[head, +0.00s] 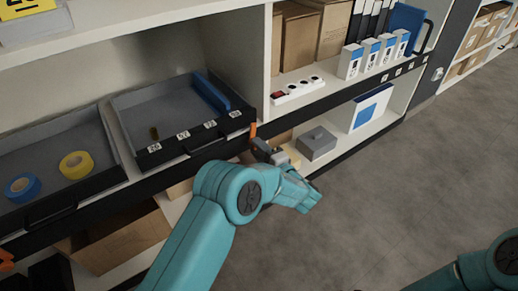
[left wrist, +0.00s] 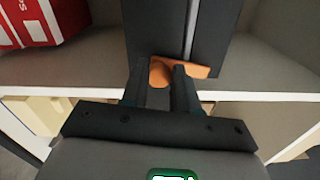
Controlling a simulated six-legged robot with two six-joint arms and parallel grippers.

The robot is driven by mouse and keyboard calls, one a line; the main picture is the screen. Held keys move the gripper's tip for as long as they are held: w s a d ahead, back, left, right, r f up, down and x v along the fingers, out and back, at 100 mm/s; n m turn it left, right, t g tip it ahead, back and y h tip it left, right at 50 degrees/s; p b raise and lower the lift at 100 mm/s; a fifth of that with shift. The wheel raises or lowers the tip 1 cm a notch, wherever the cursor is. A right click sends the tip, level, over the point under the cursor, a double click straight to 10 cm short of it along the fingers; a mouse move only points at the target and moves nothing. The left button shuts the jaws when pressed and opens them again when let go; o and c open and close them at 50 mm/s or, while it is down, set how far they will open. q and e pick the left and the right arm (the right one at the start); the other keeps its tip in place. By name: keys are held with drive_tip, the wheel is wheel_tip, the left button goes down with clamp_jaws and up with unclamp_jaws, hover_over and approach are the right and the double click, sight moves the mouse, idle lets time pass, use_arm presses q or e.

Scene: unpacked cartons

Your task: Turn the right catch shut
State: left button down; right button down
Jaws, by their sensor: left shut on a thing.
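The right catch is a small orange piece (head: 253,130) at the right end of the dark drawer front in the head view. In the left wrist view the orange catch (left wrist: 196,69) lies across a dark edge, its rounded end between my fingers. My left gripper (head: 258,147) reaches up to it from below and is shut on it; the left wrist view shows the two dark fingers (left wrist: 167,76) on either side of it. The fingers hide part of the catch. Only part of my right arm shows at the lower right corner; its gripper is out of view.
Two grey trays with dark fronts (head: 66,207) stand side by side, holding tape rolls (head: 76,164) and a blue object (head: 211,93). A grey box (head: 317,143) sits on the low shelf close beyond my gripper. The floor (head: 400,190) at right is clear.

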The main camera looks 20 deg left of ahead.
use_arm(q)
drive_tip(key=shift+a+r+n, duration=0.1)
drive_tip(key=shift+a+n, duration=0.05)
drive_tip(key=shift+n, duration=0.75)
drive_tip(key=c, duration=0.9)
unclamp_jaws()
drive_tip(key=shift+o, duration=0.2)
